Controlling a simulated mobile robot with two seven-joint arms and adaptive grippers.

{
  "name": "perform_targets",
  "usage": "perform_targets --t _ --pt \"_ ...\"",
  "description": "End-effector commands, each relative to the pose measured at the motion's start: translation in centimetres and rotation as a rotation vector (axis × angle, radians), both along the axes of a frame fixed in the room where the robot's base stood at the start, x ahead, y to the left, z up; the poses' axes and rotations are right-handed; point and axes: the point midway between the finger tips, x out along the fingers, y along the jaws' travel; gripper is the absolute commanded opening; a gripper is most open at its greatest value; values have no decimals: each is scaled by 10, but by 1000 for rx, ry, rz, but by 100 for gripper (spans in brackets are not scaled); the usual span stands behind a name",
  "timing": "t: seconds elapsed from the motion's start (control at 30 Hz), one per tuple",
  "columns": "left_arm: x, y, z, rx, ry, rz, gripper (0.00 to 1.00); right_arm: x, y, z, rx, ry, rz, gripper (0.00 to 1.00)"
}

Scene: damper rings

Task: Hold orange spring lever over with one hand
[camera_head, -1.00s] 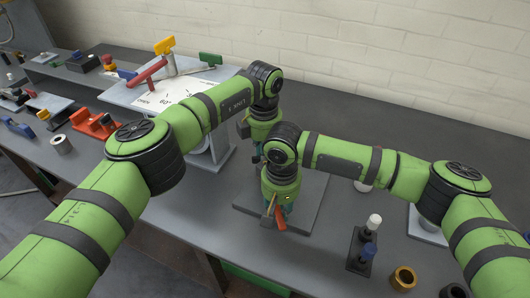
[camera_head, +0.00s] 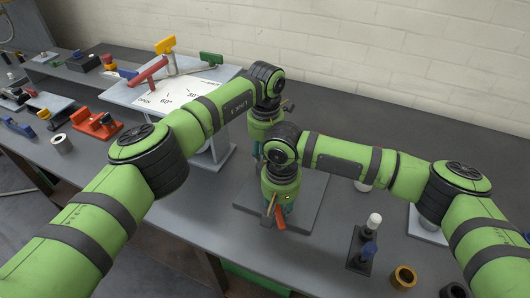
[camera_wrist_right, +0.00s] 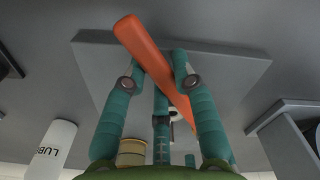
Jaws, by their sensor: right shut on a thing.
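The orange spring lever (camera_head: 280,218) shows just below my right gripper (camera_head: 279,204) in the head view, above the grey base plate (camera_head: 309,206). The lever's lower end is partly hidden by a finger. My left gripper (camera_head: 257,152) points down just behind the right one. Its fingers are mostly hidden by my right arm, so its opening and anything in it cannot be made out.
A white dial board (camera_head: 180,90) with red, yellow and green handles stands behind my left arm. A stand with white and blue knobs (camera_head: 368,245) and a brass ring (camera_head: 403,279) are at the right. The back right of the bench is clear.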

Motion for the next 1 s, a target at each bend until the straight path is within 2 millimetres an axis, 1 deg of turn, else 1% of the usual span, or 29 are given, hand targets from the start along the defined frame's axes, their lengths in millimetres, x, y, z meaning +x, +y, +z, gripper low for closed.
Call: perform_targets --t 0.03,0.37,0.8,1.0 --pt "-1 -5 0 -10 1 -7 42 -4 5 -1 9 8 14 0" --pt "-1 -3 2 -6 0 -6 42 -4 4 -1 8 8 12 0" --pt "1 0 19 -2 -2 -3 42 -4 3 -1 6 8 10 0" --pt "0 1 21 0 0 -1 42 -4 3 -1 6 8 9 0"
